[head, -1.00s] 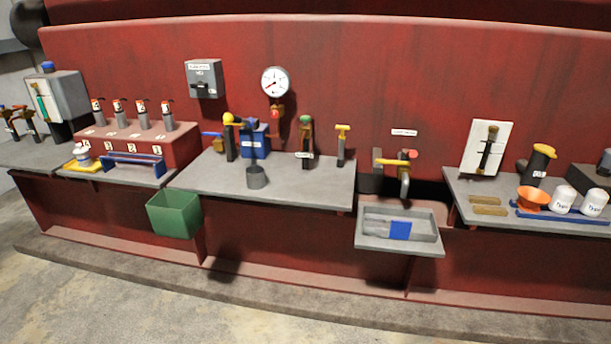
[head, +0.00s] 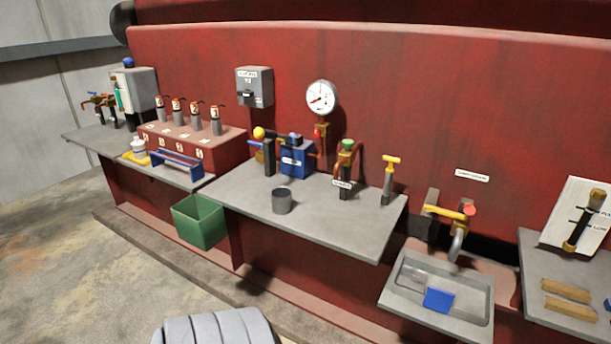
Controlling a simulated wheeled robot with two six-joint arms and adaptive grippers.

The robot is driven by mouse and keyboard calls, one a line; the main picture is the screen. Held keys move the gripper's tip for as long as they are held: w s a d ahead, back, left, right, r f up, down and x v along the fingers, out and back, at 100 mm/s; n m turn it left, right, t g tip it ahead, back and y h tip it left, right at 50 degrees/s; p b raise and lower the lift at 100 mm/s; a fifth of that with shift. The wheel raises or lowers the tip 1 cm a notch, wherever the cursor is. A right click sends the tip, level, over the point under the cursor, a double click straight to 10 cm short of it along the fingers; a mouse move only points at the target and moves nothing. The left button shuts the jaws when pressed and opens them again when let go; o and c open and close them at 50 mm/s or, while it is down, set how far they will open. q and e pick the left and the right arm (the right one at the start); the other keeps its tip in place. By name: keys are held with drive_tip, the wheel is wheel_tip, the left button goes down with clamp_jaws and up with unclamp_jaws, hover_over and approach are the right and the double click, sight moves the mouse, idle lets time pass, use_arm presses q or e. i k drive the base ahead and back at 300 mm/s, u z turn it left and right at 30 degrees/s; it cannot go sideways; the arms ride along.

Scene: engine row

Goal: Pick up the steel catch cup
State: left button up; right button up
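The steel catch cup (head: 282,201) is a small dark grey open-topped cylinder. It stands upright on the middle grey bench (head: 330,222), close to the front edge, in front of the blue pump block (head: 297,160). Neither of my grippers shows in the head view. Nothing touches the cup.
A green bin (head: 199,222) hangs at the bench's left front. A grey sink (head: 436,284) with a blue cloth (head: 438,299) is at the right. A green-topped valve (head: 346,165) and a yellow-handled valve (head: 389,178) stand behind the cup. Grey ribbed part (head: 213,329) shows at the bottom.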

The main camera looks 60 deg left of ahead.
sight(282, 201)
drive_tip(key=u, duration=0.55)
drive_tip(key=i, duration=0.7)
drive_tip(key=u, duration=0.8)
